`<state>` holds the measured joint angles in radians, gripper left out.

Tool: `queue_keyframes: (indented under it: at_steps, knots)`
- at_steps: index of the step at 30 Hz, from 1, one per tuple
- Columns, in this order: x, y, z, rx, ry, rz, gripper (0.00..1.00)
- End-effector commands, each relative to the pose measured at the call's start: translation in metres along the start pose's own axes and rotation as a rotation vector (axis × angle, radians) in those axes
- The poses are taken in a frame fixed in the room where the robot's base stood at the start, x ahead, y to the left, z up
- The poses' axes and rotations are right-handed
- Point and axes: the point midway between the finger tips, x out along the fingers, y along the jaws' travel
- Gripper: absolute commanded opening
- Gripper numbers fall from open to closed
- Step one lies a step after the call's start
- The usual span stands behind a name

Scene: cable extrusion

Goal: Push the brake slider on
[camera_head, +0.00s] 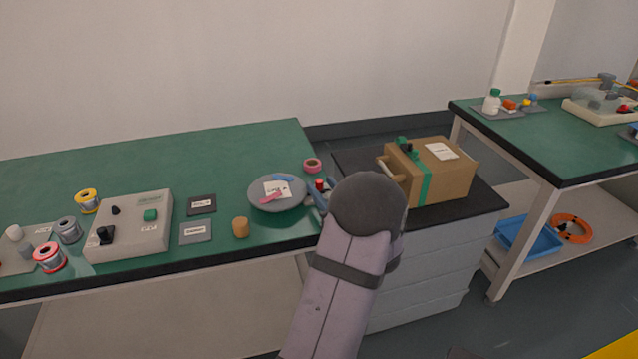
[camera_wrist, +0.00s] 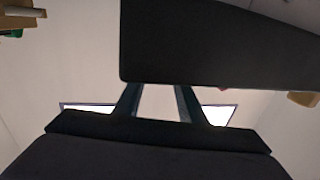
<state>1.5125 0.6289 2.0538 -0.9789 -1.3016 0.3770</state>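A grey control box (camera_head: 132,240) sits on the green bench at the left. On it are a black lever-like part (camera_head: 104,235), a small black part (camera_head: 115,210) and a green button (camera_head: 150,215). Its labels are too small to read, so I cannot tell which part is the brake slider or how it is set. My gripper (camera_head: 318,190) is right of the box, by the grey round plate, mostly hidden behind my arm. In the wrist view my gripper (camera_wrist: 158,92) has its two fingers apart, with pale background between them. A large dark shape covers the top there.
The grey round plate (camera_head: 264,204) holds small items. Wire spools (camera_head: 86,201) stand left of the control box, and a tan cylinder (camera_head: 240,227) and label cards (camera_head: 202,204) right of it. A cardboard box (camera_head: 447,180) sits on the drawer unit. The bench's back is clear.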

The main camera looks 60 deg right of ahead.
Motion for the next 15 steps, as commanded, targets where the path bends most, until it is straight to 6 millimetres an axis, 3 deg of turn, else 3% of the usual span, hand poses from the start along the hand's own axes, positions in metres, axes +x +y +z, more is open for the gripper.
queue_keyframes:
  at_steps: [6, 15]
  knots:
    - [-0.027, 0.001, 0.000, 0.000, 0.000, 0.002, 0.36]
    - [-0.036, -0.001, 0.000, 0.000, 0.001, -0.001, 0.36]
